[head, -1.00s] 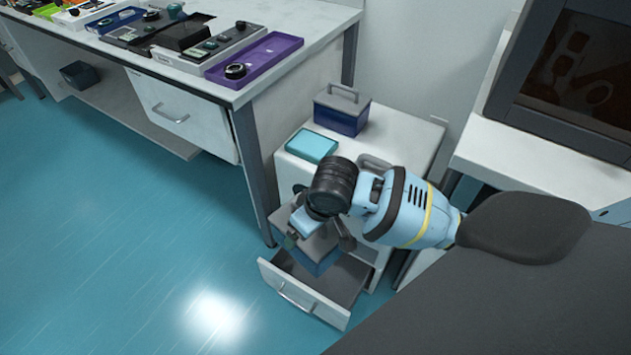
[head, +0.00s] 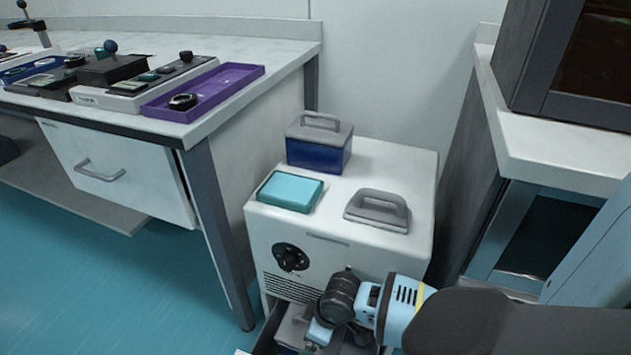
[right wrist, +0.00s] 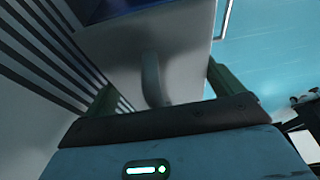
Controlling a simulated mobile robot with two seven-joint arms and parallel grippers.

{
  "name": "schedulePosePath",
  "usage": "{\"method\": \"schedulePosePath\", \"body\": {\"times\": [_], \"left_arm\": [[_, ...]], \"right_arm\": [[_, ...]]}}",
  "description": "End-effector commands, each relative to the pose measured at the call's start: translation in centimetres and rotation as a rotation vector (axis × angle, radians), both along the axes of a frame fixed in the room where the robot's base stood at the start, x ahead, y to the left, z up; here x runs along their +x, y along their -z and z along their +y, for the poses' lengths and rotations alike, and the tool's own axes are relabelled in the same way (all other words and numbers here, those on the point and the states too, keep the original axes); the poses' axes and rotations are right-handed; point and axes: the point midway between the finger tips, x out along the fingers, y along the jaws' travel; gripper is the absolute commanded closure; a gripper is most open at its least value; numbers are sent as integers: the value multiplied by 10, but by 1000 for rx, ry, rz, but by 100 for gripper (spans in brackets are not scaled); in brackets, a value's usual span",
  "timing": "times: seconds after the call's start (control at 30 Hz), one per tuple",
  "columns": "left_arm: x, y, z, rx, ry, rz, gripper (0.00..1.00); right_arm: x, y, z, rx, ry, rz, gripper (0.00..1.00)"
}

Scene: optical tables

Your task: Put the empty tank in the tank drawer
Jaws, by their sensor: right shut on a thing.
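The tank (head: 291,332), with a grey lid and bluish body, is at the open tank drawer (head: 265,333) at the bottom of the white unit. My right gripper (head: 314,342) is shut on its handle; in the right wrist view the grey handle (right wrist: 152,82) stands between the green fingers of the right gripper (right wrist: 162,88). My arm and the frame's lower edge hide much of the tank and drawer, so I cannot tell whether it rests on the drawer floor. My left gripper is not in view.
On the white unit (head: 400,165) stand a dark-blue tank with a grey handle (head: 320,145), a teal box (head: 291,191) and a loose grey handled lid (head: 378,209). A bench with a purple tray (head: 225,88) is at left. A side table (head: 565,150) is at right.

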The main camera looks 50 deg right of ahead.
Motion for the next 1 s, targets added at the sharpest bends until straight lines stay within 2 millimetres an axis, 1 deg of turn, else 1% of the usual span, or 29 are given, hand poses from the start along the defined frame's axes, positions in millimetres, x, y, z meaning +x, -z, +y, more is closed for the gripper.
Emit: {"method": "schedulePosePath", "body": {"times": [0.07,0.17,0.27,0.5,0.6,0.7,0.83,1.0], "left_arm": [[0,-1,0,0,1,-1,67],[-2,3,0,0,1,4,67],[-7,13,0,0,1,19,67],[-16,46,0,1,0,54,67],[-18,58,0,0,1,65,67],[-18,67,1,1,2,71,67],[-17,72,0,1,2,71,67],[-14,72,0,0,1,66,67]], "right_arm": [[1,-1,0,0,0,-2,37],[0,8,0,0,1,0,37],[-1,28,0,1,1,4,37],[-1,85,0,0,2,5,37],[-1,107,1,1,1,5,37],[0,122,0,0,2,3,37],[0,133,0,-1,0,0,37],[1,134,0,0,0,-2,37]]}}
